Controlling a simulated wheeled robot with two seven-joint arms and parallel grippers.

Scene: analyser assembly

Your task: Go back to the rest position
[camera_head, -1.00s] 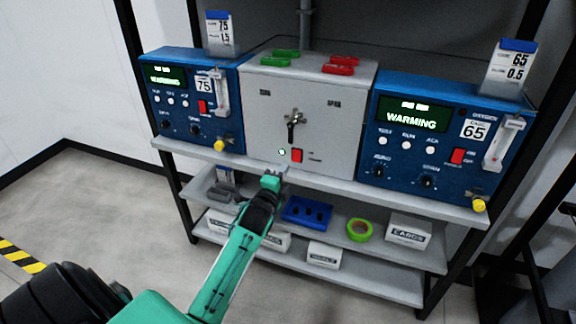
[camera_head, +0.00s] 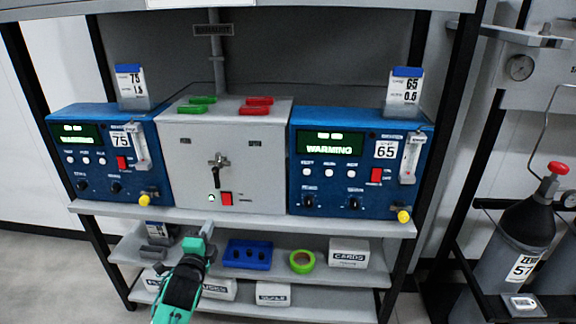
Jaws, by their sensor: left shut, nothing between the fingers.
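My left gripper (camera_head: 207,231) shows at the lower left of the head view, at the end of my green and black arm. It is shut and empty, in front of the rack's lower shelves and below the grey valve box (camera_head: 226,150). The grey box has a black handle (camera_head: 216,170), a red switch (camera_head: 226,198) and a small lit green lamp. My right gripper is out of view.
The upper shelf edge (camera_head: 260,222) runs across the rack. Below lie a blue holder (camera_head: 247,254), green tape roll (camera_head: 302,262) and white boxes, one marked CARDS (camera_head: 348,253). A dark gas cylinder (camera_head: 520,245) with a red valve stands at right. Floor at lower left is clear.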

